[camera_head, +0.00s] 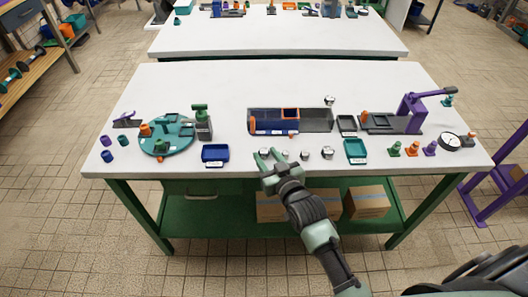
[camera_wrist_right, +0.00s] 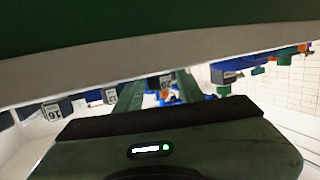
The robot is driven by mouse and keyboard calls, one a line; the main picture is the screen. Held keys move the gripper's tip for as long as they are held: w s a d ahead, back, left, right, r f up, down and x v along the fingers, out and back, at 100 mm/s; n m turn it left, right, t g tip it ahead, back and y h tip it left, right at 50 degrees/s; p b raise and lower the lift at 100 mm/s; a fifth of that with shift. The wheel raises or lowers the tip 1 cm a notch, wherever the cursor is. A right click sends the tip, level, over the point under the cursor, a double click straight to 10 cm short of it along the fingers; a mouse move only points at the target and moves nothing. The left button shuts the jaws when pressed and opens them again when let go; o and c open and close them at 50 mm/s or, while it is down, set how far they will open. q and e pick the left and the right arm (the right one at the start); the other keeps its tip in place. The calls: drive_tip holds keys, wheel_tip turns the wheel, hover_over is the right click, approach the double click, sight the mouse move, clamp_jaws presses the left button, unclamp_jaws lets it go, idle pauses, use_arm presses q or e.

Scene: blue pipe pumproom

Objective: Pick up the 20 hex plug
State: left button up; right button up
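My right gripper (camera_head: 266,154) reaches in over the front edge of the white table. Its two green fingers are apart, with a small grey-white plug (camera_head: 264,153) between or just beyond their tips. In the right wrist view, a dark plug with a white label that seems to read 20 (camera_wrist_right: 166,82) shows between the green fingers (camera_wrist_right: 158,88). I see no finger contact with it. Another labelled plug, marked 16 (camera_wrist_right: 52,111), stands to the left there. My left gripper is not in view.
More small plugs stand right of the gripper, including one plug (camera_head: 327,153) beside a teal tray (camera_head: 355,151). A blue tray (camera_head: 215,153) lies to the left. A purple press (camera_head: 412,112) is at right.

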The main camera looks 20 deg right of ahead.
drive_tip(key=shift+w, duration=0.2)
clamp_jaws()
